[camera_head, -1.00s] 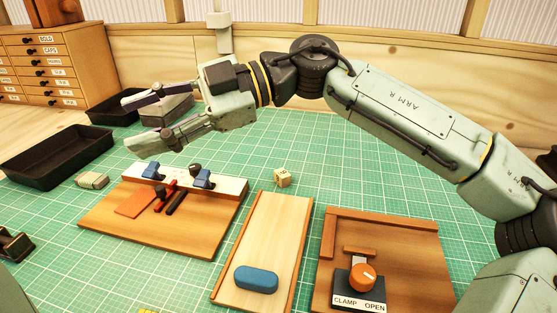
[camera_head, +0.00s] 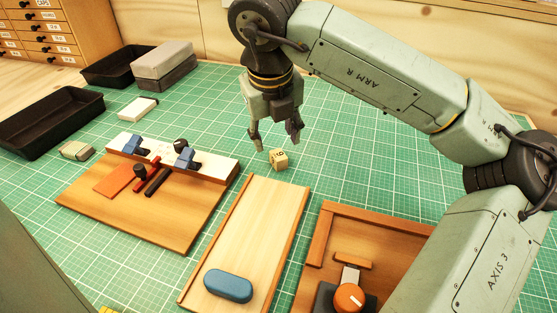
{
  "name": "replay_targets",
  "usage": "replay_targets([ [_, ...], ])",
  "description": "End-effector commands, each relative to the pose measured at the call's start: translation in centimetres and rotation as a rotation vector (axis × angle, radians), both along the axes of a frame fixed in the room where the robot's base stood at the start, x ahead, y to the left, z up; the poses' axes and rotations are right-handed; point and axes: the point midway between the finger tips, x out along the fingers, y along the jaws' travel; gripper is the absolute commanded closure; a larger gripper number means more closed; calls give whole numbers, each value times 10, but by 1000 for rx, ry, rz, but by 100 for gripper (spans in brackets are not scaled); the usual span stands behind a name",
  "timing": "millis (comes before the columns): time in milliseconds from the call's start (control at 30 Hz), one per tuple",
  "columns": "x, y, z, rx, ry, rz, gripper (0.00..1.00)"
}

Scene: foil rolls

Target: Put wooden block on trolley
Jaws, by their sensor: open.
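The wooden block (camera_head: 279,159) is a small pale cube with dark marks on its faces. It lies on the green mat, just beyond the wooden channel board. My gripper (camera_head: 276,142) points down with its fingers apart, just above or behind the block in the picture; I cannot tell the exact height gap. Nothing is between the fingers. I cannot tell for sure which thing is the trolley; a blue rounded piece (camera_head: 228,285) sits at the near end of the pale channel board (camera_head: 258,215) with raised side rails.
A board with blue clamps (camera_head: 150,205) stands left. A board with an orange knob (camera_head: 348,298) is at the front right, partly behind my arm. Black trays (camera_head: 50,122), grey blocks (camera_head: 163,62) and a drawer cabinet (camera_head: 60,30) are at back left. Green mat (camera_head: 345,165) is clear right of the block.

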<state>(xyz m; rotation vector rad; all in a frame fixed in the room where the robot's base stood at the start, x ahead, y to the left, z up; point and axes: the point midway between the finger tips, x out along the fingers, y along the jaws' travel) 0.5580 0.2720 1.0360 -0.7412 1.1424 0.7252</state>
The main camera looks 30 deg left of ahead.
Motion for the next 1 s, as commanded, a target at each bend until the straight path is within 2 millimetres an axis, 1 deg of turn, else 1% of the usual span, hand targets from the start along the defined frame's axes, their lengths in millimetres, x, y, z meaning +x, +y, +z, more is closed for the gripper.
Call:
replay_targets([
  [33,1,1,-6,1,1,0,53],
  [167,3,1,-15,1,2,0,53],
  [400,11,3,-50,0,3,2,53],
  [500,13,4,-57,1,2,0,53],
  [767,14,4,-58,1,1,0,53],
  [1000,14,4,-58,1,1,-1,69],
])
